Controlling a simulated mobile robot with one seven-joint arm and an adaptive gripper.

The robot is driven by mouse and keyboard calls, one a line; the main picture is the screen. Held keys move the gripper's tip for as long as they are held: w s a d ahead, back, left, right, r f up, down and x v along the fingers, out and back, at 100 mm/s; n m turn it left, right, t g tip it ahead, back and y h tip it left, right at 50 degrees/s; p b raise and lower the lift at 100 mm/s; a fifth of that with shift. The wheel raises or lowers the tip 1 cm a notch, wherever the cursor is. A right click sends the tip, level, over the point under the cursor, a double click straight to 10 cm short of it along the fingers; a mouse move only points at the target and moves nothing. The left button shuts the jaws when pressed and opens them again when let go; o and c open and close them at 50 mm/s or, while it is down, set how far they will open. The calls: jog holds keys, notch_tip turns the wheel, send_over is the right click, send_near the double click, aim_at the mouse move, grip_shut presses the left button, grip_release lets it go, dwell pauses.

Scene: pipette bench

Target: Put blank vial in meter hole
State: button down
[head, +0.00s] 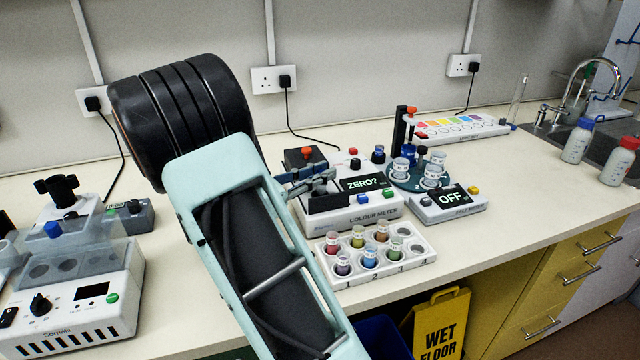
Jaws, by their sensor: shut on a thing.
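The colour meter (352,216) stands mid-bench, its dark display reading "ZERO?". My gripper (328,183) reaches over the meter's left part from the left, low above its top. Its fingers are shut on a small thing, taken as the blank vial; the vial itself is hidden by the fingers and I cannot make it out. The meter hole is also hidden behind my gripper and arm. A white vial rack (415,262) in front of the meter holds several coloured vials; its front right hole looks empty.
Right of the meter stands a device (450,207) reading "OFF", with a round blue-green tray (393,180) of clear cups behind it. A colour chart strip (465,130) lies farther back. A white machine (75,295) stands at left.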

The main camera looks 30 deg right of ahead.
notch_tip(320, 180, down, 2)
jog(key=shift+f, duration=0.25)
jog(key=c, duration=2.1)
grip_release()
jog(key=a, duration=0.7)
jog(key=shift+s+a, duration=0.25)
jog(key=shift+a, duration=0.1)
jog(key=shift+r, duration=0.1)
